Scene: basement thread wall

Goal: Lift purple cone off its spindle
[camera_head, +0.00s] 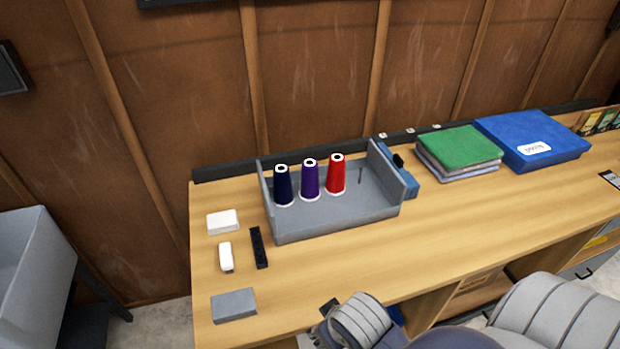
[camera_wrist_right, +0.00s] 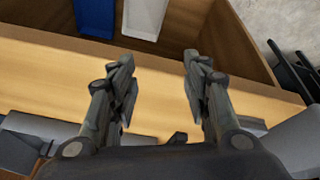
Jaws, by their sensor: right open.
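The purple cone (camera_head: 310,180) stands upright in the grey thread rack (camera_head: 340,221) on the workbench. It is between a dark navy cone (camera_head: 283,186) on the left and a red cone (camera_head: 336,175) on the right. The spindle under the purple cone is hidden by it. My right gripper is open and empty in the right wrist view (camera_wrist_right: 159,68), its two fingers apart near the bench's wooden edge, well away from the cones. In the head view my right arm is at the bottom, nearer than the rack. My left gripper is not seen.
A bare spindle (camera_head: 361,175) stands right of the red cone. Left of the rack lie white blocks (camera_head: 223,222), a black strip (camera_head: 258,247) and a grey block (camera_head: 233,305). Folded cloths (camera_head: 460,143) and a blue box (camera_head: 530,138) are to the right. The bench front is clear.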

